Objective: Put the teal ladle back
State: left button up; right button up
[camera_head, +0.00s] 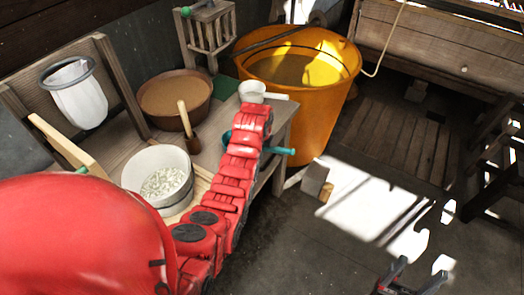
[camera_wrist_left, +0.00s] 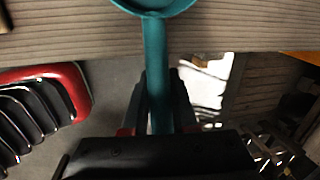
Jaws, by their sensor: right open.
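The teal ladle (camera_head: 286,151) is at the right end of the workbench. Its bowl (camera_head: 227,139) shows left of my red left arm, and its handle end sticks out to the right past the bench edge. In the left wrist view the ladle handle (camera_wrist_left: 157,45) runs down from the bowl over the bench edge, between the fingers of my left gripper (camera_wrist_left: 161,90), which look shut on it. In the head view that gripper is hidden behind my arm. My right gripper (camera_head: 408,278) is open and empty over the floor at the bottom right.
A white tub of pale curds (camera_head: 146,165), a brown bowl (camera_head: 150,111), a white dipper (camera_head: 252,88) and a hanging cloth mould (camera_head: 80,103) are on or above the bench. An orange barrel (camera_head: 312,115) stands close behind its right end.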

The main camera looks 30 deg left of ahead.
pick_arm(q)
jog(key=o, duration=0.5)
jog(key=shift+c, duration=0.2)
jog(key=shift+r, duration=0.15)
